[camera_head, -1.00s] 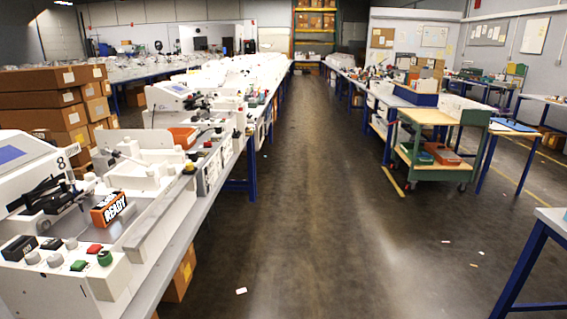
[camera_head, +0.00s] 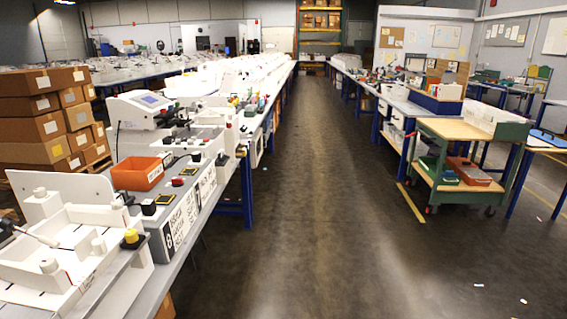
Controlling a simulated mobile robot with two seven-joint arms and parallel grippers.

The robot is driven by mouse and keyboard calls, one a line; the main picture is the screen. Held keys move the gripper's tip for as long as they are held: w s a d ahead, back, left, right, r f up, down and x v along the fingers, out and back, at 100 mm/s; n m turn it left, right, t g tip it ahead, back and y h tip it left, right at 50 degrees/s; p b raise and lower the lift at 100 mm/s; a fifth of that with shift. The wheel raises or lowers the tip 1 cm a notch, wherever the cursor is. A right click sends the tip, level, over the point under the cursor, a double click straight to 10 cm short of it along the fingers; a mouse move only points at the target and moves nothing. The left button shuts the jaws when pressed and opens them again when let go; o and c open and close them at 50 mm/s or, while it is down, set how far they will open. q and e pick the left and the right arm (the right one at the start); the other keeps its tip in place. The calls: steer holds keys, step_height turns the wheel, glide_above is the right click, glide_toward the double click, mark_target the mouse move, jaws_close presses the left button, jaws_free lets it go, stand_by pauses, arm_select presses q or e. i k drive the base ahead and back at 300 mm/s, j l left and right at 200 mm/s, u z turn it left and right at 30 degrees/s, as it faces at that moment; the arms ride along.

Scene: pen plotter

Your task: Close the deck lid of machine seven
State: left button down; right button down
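A row of white machines runs along the long bench on the left. The nearest white machine (camera_head: 75,262) is cut by the left and bottom edges. It has an open, walled deck with white posts inside and a yellow knob (camera_head: 131,237) at its right corner. A flat white panel (camera_head: 85,190) stands up behind this deck. Farther along, another white machine (camera_head: 140,108) has a tilted blue screen. I cannot read a number seven on any machine, so I cannot tell which one is machine seven. Neither of my grippers is in view.
The dark aisle floor (camera_head: 310,220) is clear ahead, with paper scraps at right. A green cart (camera_head: 465,165) stands right of the aisle.

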mark_target(210, 133)
steer(key=i, duration=1.45)
